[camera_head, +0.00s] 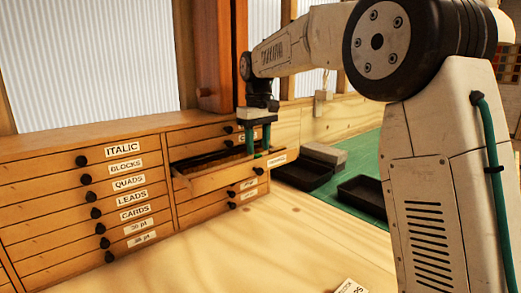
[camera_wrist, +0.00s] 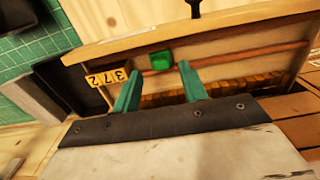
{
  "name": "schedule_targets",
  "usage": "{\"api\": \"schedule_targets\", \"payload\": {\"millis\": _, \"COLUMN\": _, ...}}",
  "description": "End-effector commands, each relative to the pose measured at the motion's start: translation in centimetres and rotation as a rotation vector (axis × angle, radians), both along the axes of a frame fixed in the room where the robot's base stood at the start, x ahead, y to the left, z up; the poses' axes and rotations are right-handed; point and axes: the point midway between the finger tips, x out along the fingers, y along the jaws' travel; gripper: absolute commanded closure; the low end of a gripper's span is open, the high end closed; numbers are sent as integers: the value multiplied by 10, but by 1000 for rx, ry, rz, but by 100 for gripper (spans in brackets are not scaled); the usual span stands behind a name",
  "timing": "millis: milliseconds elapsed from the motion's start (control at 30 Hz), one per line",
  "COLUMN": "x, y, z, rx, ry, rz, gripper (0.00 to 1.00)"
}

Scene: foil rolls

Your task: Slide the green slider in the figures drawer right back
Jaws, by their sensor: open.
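The figures drawer (camera_head: 215,180) is pulled out of the right-hand column of the wooden cabinet. In the wrist view its front wall (camera_wrist: 229,33) runs across the top, with a dark knob above it. The green slider (camera_wrist: 161,61) is a small block inside the drawer near that front wall, by a thin reddish rod (camera_wrist: 240,55). My gripper (camera_wrist: 160,71) has green fingers, open and pointing down into the drawer. In the wrist view the slider appears between and just beyond the fingertips; I cannot tell if they touch. In the head view the gripper (camera_head: 258,150) hides the slider.
Yellow digit tiles (camera_wrist: 108,77) sit left of the slider. A row of brown blocks (camera_wrist: 245,84) lies deeper in the drawer. Black trays (camera_head: 304,173) and a grey block (camera_head: 324,153) stand on a green mat right of the cabinet. The wooden bench in front (camera_head: 270,235) is mostly clear.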

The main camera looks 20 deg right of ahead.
Motion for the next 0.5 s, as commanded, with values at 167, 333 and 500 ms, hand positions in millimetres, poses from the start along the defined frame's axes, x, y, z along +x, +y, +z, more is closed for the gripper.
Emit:
{"api": "schedule_targets", "payload": {"millis": 167, "x": 0, "y": 2, "z": -18, "rx": 0, "ry": 0, "rz": 1, "gripper": 57}}
{"api": "schedule_targets", "payload": {"millis": 333, "x": 0, "y": 3, "z": -22, "rx": 0, "ry": 0, "rz": 2, "gripper": 57}}
{"api": "schedule_targets", "payload": {"millis": 500, "x": 0, "y": 3, "z": -21, "rx": 0, "ry": -1, "rz": 2, "gripper": 63}}
